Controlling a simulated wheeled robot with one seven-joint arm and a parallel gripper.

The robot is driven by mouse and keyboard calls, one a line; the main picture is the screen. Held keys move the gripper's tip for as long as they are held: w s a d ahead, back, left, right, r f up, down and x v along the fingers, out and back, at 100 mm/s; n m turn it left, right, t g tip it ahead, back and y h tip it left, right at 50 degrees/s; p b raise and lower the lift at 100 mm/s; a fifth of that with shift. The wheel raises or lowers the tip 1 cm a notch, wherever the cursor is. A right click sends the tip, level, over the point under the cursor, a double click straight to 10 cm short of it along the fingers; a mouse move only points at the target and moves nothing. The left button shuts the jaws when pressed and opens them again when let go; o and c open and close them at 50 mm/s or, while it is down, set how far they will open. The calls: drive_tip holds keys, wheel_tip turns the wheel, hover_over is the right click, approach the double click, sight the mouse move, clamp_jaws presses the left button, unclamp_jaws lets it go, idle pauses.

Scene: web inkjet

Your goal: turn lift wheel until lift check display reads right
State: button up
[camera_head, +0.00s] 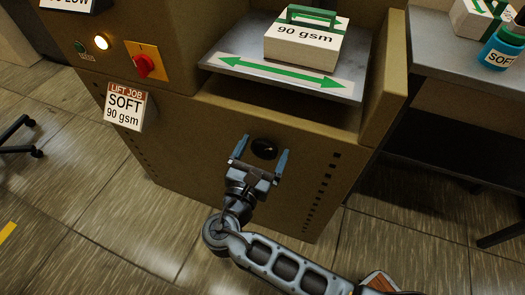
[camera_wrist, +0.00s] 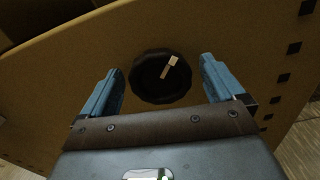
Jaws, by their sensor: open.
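The lift wheel (camera_head: 264,149) is a round black knob on the brown front panel of the machine. In the wrist view the wheel (camera_wrist: 152,88) shows a scalloped rim and a pale pointer mark tilted up to the right. My gripper (camera_head: 260,158) is open, with one blue finger on each side of the wheel. In the wrist view the gripper (camera_wrist: 160,85) has gaps between both fingers and the wheel.
A "LIFT JOB SOFT 90 gsm" card (camera_head: 125,107) hangs on the machine's left. A red knob (camera_head: 145,65) and a lit lamp (camera_head: 101,42) are above it. A 90 gsm paper stack (camera_head: 305,45) sits on the shelf (camera_head: 335,88). A side table (camera_head: 440,55) holds a SOFT bottle (camera_head: 502,48).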

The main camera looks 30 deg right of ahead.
drive_tip(key=shift+c, duration=0.3)
drive_tip(key=c, duration=1)
drive_tip(key=m, duration=0.5)
drive_tip(key=shift+d+m, duration=0.1)
drive_tip(key=shift+m, duration=0.2)
drive_tip(key=m+b, duration=0.2)
drive_tip(key=m, duration=0.4)
drive_tip(key=shift+s+f, duration=0.1)
drive_tip(key=shift+f, duration=0.05)
drive_tip(key=m+b, duration=0.2)
drive_tip(key=m, duration=0.1)
drive_tip(key=m+b, duration=0.2)
drive_tip(key=m, duration=0.1)
drive_tip(key=shift+d+f+m+b, duration=0.1)
drive_tip(key=shift+f+m+b, duration=0.1)
drive_tip(key=shift+m+b, duration=2)
drive_tip(key=shift+m, duration=0.4)
drive_tip(key=shift+r, duration=0.1)
